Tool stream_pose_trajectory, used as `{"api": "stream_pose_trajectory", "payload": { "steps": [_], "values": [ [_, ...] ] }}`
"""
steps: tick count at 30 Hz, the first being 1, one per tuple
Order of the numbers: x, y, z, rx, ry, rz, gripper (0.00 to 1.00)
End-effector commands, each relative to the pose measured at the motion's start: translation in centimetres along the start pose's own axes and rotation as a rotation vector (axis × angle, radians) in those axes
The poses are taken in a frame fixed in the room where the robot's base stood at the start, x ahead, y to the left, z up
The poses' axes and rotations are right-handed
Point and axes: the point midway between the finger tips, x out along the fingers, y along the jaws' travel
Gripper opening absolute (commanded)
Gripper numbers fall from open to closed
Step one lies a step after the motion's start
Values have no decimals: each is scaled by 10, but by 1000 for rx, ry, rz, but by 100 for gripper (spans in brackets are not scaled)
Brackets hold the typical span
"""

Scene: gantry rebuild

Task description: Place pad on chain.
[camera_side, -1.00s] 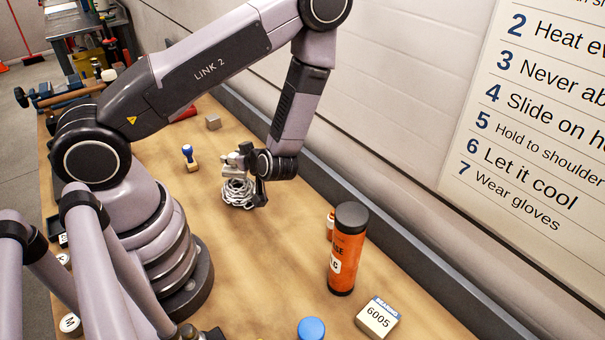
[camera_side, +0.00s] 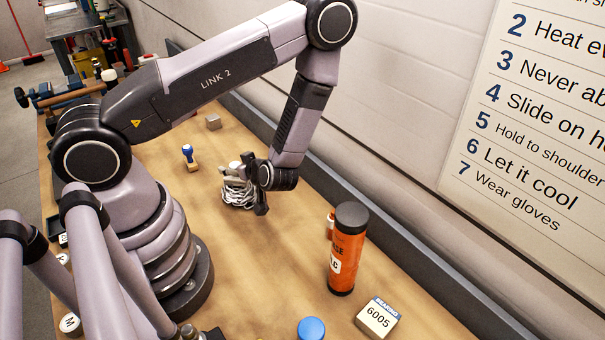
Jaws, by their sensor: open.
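The chain (camera_side: 239,196) is a silvery heap of links on the wooden bench, to the right of the blue-handled stamp. A small pale piece (camera_side: 234,170), which looks like the pad, shows at the top of the chain; its exact shape and contact are hard to make out. My gripper (camera_side: 250,181) is open, beside and partly over the right side of the chain, with its dark fingers spread around that side. It hides part of the chain and of the pale piece.
An orange canister (camera_side: 347,255), a bearing box (camera_side: 377,318) and a blue round lid (camera_side: 311,328) are toward the front. Bench between chain and canister is clear.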

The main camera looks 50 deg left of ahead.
Motion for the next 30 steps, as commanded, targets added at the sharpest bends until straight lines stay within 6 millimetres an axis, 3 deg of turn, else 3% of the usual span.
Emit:
{"api": "stream_pose_trajectory", "payload": {
  "steps": [5,18,24,27,30],
  "values": [
    [-7,1,-3,0,0,4,56],
    [-96,0,-2,-1,-3,6,56],
    [-118,1,-2,-1,-4,5,56],
    [-126,12,-2,-9,-68,37,56],
    [-143,43,-3,-20,-243,145,56]
  ]
}}
